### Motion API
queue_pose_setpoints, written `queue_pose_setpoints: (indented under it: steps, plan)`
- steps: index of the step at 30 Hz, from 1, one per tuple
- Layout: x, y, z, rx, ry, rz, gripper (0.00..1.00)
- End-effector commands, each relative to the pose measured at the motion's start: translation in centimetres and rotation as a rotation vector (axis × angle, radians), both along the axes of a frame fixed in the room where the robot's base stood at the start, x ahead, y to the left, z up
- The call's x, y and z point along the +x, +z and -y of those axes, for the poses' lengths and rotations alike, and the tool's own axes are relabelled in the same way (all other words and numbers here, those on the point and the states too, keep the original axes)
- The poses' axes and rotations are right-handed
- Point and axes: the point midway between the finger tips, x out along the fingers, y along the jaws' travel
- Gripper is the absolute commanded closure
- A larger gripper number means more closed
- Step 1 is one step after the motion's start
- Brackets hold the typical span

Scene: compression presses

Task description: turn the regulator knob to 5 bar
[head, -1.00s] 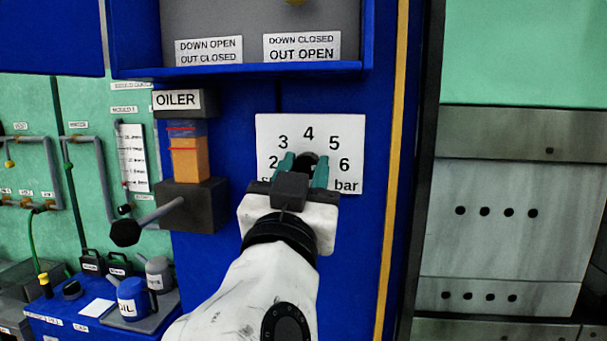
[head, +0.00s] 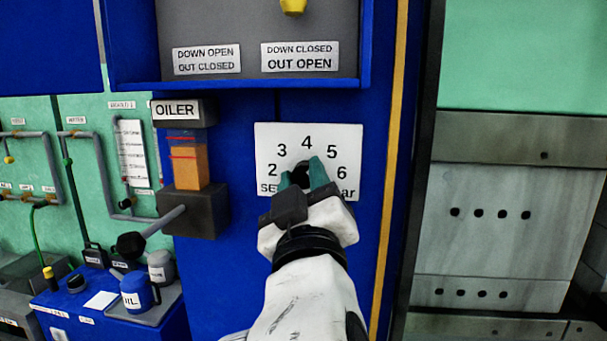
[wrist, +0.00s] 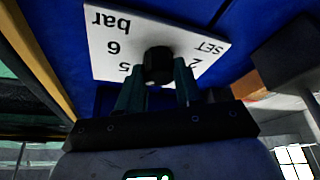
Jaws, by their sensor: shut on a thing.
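The regulator knob (wrist: 158,65) is a dark round knob in front of a white dial plate (head: 333,137) with numbers 2 to 6 and the words SET and bar. In the head view the knob (head: 301,174) is partly hidden by my gripper (head: 305,177). My gripper is shut on the knob, with one green finger on each side of it; it also shows in the wrist view (wrist: 157,82). The knob's pointer cannot be made out.
A shelf edge (head: 240,84) lies above. A blue oil jug (head: 137,291) stands at the lower left.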

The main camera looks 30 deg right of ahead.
Motion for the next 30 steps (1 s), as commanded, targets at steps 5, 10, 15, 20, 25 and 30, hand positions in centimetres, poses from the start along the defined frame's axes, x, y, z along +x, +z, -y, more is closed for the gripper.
queue_pose_setpoints:
  steps: [5, 10, 15, 20, 25, 30]
  plan:
    - [0.04, -0.02, -0.04, -0.007, 0.001, -0.006, 0.96]
    - [0.04, -0.03, -0.06, -0.008, 0.002, -0.005, 0.96]
    - [0.04, -0.03, -0.06, -0.007, 0.002, -0.005, 0.57]
    - [0.02, -0.01, -0.03, -0.007, 0.001, -0.004, 0.42]
    - [0.01, 0.0, -0.02, -0.006, 0.001, -0.005, 0.4]
    - [-0.31, -0.22, -0.2, -0.006, 0.002, -0.004, 0.4]
